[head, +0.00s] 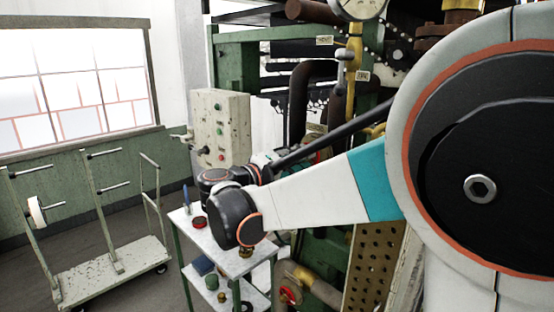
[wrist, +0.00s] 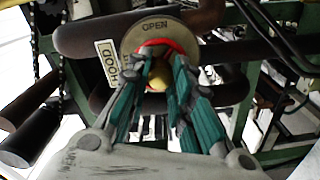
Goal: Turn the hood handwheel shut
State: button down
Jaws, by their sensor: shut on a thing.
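The hood handwheel shows in the wrist view as a red rim (wrist: 178,46) in front of a round beige plate (wrist: 155,26) marked OPEN. A label reading HOOD (wrist: 107,66) is fixed beside it on the left. A yellowish rounded part (wrist: 157,78) shows between my fingers. My gripper (wrist: 160,68), with teal-padded fingers, is shut on the handwheel; the fingers cover much of the rim. In the head view I cannot make out the handwheel or my fingertips, and my arm covers part of the machine.
Dark pipes (wrist: 85,33) and a chain (wrist: 60,45) run close around the wheel. In the head view, a white-topped table (head: 190,226) with small items stands below my arm. A control box (head: 221,127) is behind it, and a trolley (head: 112,268) stands at left.

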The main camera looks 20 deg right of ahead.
jog(key=m, duration=0.6)
jog(key=shift+f+m, duration=0.1)
jog(key=shift+m, duration=0.2)
jog(key=c, duration=1.5)
grip_release()
jog(key=shift+n, duration=14.4)
